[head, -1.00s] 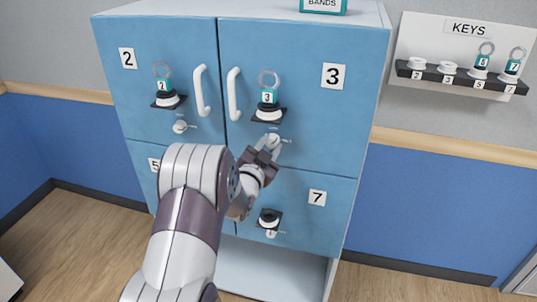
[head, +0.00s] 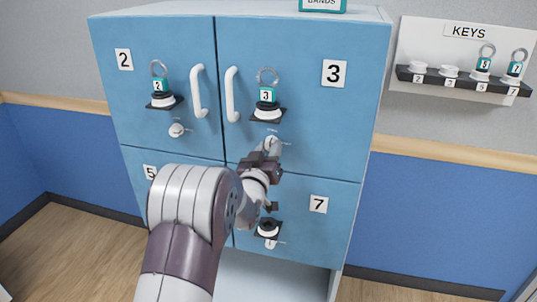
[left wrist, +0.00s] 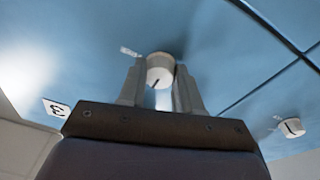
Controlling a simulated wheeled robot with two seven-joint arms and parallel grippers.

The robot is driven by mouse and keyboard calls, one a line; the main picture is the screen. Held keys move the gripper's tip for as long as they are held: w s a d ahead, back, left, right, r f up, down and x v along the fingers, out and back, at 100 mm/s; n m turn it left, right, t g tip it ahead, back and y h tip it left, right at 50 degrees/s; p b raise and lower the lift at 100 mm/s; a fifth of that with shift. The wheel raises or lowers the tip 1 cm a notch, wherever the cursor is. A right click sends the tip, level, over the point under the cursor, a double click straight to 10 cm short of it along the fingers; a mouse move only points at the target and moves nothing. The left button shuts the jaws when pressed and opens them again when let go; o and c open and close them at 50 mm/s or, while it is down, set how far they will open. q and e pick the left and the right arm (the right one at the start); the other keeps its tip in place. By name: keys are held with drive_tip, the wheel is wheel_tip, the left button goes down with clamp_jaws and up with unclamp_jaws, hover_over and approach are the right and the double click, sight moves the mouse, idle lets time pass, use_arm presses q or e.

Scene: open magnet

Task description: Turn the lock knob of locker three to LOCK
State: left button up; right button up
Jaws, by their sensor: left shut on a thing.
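Locker three is the blue door (head: 320,120) marked 3 (head: 333,73), at the upper right of the cabinet in the head view. Its small white lock knob (head: 271,142) is below the tagged key fitting (head: 266,100) and partly hidden by my left gripper (head: 268,150). In the left wrist view the lock knob (left wrist: 160,70) sits between the two fingers of my left gripper (left wrist: 160,92), which is shut on it. A dark line shows on the knob's face. The small label beside it is unreadable. My right gripper is not in view.
Locker three's white handle (head: 232,94) is up and left of the knob. Locker two's knob (head: 177,130) is farther left. Locker seven's black fitting (head: 267,229) is below my gripper. A key rack (head: 465,80) hangs on the wall at right.

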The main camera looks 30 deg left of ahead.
use_arm(q)
drive_tip(key=shift+f+n, duration=0.1)
drive_tip(key=shift+n, duration=0.4)
drive_tip(key=o, duration=1)
drive_tip(key=shift+o, duration=0.2)
drive_tip(key=b+v, duration=0.1)
drive_tip(key=v, duration=1.1)
drive_tip(key=shift+s+d, duration=0.15)
drive_tip(key=shift+s, duration=0.15)
